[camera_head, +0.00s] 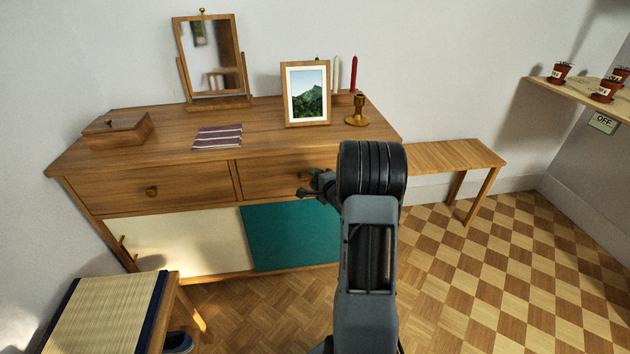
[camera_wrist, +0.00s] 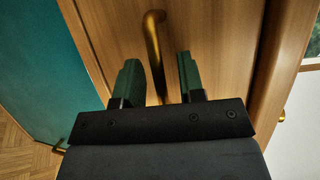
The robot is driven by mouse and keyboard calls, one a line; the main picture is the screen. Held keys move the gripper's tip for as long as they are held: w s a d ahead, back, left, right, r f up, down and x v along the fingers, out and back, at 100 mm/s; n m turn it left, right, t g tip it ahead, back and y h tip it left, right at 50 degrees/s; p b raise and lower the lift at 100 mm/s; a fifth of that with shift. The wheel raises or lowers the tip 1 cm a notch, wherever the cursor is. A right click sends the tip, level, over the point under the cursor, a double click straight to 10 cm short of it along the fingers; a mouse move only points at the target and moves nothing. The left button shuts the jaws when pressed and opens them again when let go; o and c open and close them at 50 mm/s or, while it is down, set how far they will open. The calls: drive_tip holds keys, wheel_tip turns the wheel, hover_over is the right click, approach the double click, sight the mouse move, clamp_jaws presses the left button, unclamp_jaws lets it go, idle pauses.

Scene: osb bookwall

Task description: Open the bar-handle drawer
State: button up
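The wooden dresser (camera_head: 110,165) has two top drawers. The right drawer (camera_head: 262,180) is closed in the head view, and my arm covers part of its front. Its brass bar handle (camera_wrist: 154,45) shows in the wrist view, running lengthwise into the gap between my fingers. The left drawer (camera_head: 115,198) is closed and has a round knob (camera_head: 151,191). My gripper (camera_head: 312,190) is at the right drawer's front. In the wrist view my gripper (camera_wrist: 157,66) is open, with one finger on each side of the bar and a visible gap. Contact cannot be told.
A picture frame (camera_head: 306,95), a brass candle holder (camera_head: 358,110), a mirror (camera_head: 210,60), a box (camera_head: 118,130) and a striped cloth (camera_head: 218,136) stand on the dresser. A stool (camera_head: 172,305) is at front left, a bench (camera_head: 450,155) at right. Checkered floor is clear at right.

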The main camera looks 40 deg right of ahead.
drive_tip(key=shift+c, duration=0.5)
clamp_jaws()
